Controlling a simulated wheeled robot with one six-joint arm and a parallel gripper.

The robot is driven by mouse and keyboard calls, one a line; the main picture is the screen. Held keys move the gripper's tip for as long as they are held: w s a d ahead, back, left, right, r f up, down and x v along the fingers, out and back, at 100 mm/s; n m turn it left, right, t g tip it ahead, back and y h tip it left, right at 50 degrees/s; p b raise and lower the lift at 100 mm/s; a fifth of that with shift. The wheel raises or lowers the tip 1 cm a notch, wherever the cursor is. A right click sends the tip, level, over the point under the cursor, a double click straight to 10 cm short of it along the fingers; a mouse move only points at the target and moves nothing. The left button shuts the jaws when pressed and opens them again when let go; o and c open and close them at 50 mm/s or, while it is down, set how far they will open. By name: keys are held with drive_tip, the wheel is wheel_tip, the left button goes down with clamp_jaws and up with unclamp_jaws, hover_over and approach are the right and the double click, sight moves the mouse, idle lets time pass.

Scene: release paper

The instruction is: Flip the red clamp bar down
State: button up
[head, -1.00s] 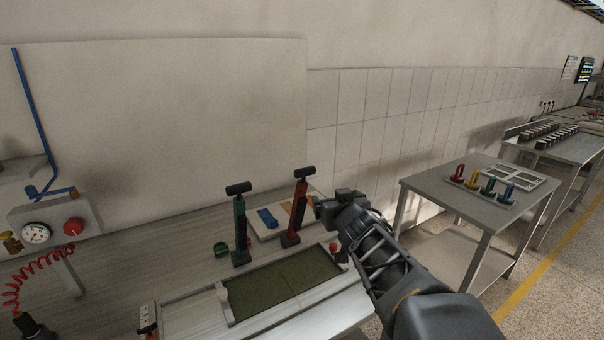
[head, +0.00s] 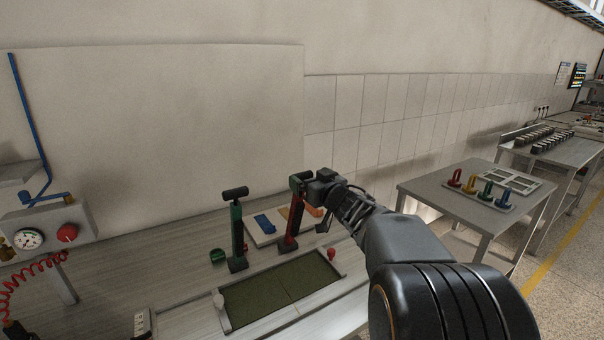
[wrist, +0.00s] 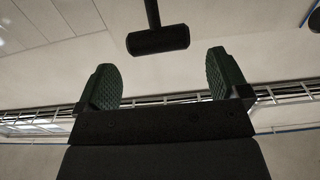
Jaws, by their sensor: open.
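The red clamp bar (head: 290,228) stands upright, leaning slightly, at the back right of the green-topped plate (head: 275,290) in the head view. My gripper (head: 299,181) is at the top of this bar and hides its black cross handle there. In the wrist view a black cylindrical handle (wrist: 158,40) on a thin stem lies just beyond my open gripper (wrist: 162,68), centred between the two green ridged fingers. I see no finger touching it. A green clamp bar (head: 238,232) with a black cross handle stands upright to the left.
A pale board with a blue piece (head: 264,224) lies behind the bars. A red knob (head: 332,254) and a green cup (head: 217,256) are nearby. A gauge box (head: 45,232) with a red coiled hose stands left. A side table (head: 450,195) is at right.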

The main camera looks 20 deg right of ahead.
sight(303, 173)
drive_tip(key=shift+w+a, duration=0.15)
drive_tip(key=shift+w, duration=1)
drive_tip(key=shift+w+a, duration=0.15)
drive_tip(key=shift+w, duration=0.95)
